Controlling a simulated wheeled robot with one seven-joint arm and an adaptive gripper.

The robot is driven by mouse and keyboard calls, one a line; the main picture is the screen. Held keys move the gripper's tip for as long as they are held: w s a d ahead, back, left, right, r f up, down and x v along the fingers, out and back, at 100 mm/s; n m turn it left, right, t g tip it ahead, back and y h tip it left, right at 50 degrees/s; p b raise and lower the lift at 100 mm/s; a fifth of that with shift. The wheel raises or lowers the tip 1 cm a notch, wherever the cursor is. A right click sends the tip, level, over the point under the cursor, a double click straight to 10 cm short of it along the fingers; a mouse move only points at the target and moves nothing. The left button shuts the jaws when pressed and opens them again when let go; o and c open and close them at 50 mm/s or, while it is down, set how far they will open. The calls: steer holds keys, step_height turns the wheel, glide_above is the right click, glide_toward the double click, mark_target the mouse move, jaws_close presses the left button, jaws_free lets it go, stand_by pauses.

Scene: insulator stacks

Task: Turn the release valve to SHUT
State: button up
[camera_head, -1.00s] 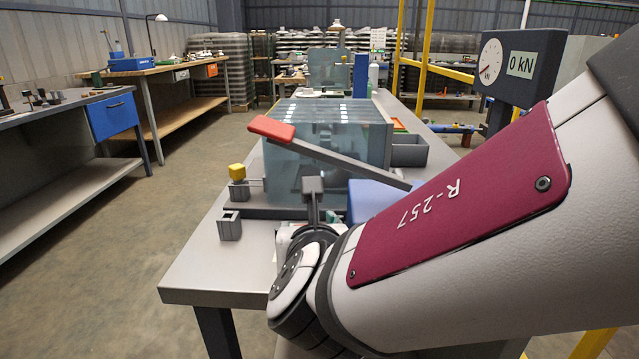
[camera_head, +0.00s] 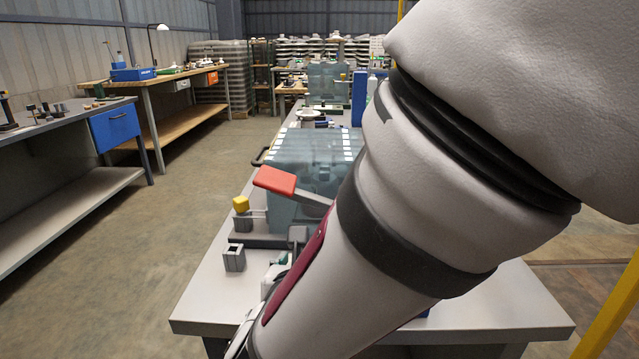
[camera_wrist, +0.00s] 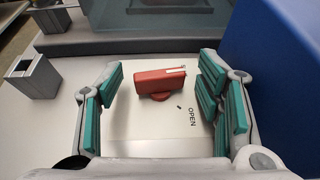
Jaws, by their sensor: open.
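The release valve (camera_wrist: 160,82) shows in the wrist view as a red bar handle with a pale line toward its right end. It lies roughly crosswise on a light plate, with the word OPEN (camera_wrist: 192,117) printed to its lower right. My gripper (camera_wrist: 161,74) is open, its teal-padded fingers standing left and right of the handle with a gap on both sides. It holds nothing. In the head view my own arm hides the valve and most of the gripper.
A blue block (camera_wrist: 285,70) stands close on the right in the wrist view. A grey square socket (camera_wrist: 33,74) is at the left. In the head view, a red-ended lever (camera_head: 275,180) and a clear-walled chamber (camera_head: 310,146) stand on the bench (camera_head: 205,305).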

steer(key=shift+a+r+m+h+p, duration=0.1)
steer(key=shift+m+h+p, duration=0.3)
steer(key=shift+p, duration=0.45)
